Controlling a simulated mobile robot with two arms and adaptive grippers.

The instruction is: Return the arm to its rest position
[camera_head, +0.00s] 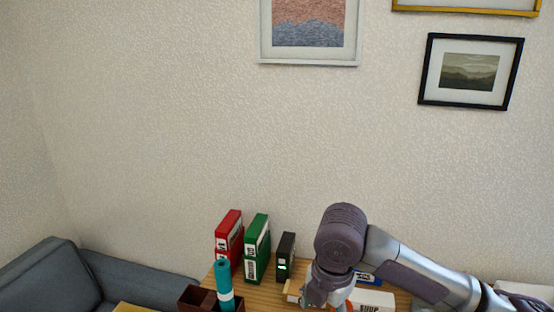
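My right arm (425,278) reaches in from the right, over the right part of a wooden table. Its elbow-like joint (341,235) is raised, and the wrist points down. My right gripper (328,298) is at the bottom edge, in front of a white box (372,299) and a pale block (292,289). Its fingers are cut off or hidden, so I cannot tell whether it is open or holds anything. My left gripper is not in view.
A red binder (229,235), a green binder (257,247) and a black box (285,257) stand upright on the table (268,290). A grey sofa (55,275) is at left. Framed pictures hang behind.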

